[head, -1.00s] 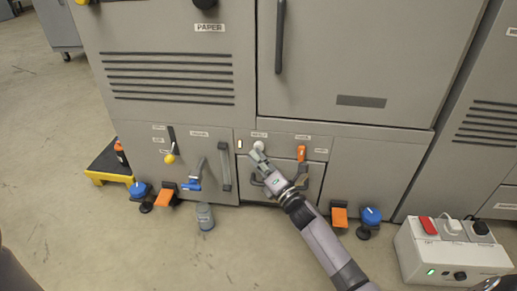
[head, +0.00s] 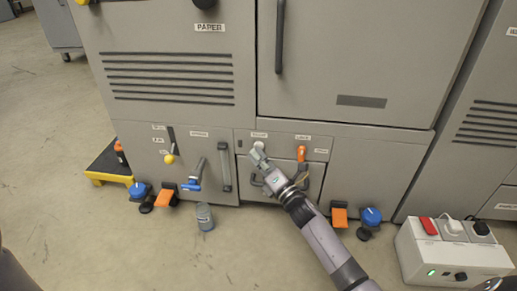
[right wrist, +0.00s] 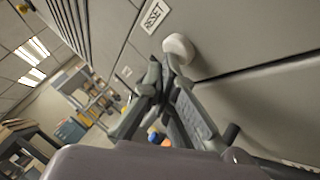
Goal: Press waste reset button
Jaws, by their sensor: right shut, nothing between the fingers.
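The white round reset button (head: 258,146) sits on the grey panel low on the machine, above a drawer-like front with a dark handle. In the right wrist view the button (right wrist: 180,47) stands out from the panel beside a RESET label (right wrist: 153,16). My right gripper (head: 262,158) is shut and empty, with its fingertips at the button. In the right wrist view the fingertips (right wrist: 167,66) overlap the button's lower edge; whether they touch it or how far it is pressed I cannot tell. My left gripper is not in view.
An orange latch (head: 301,153) is right of the button. A blue-handled valve (head: 193,184) and a vertical handle (head: 225,167) are to the left. A grey canister (head: 205,217) stands on the floor. A white power box (head: 452,252) is at the lower right.

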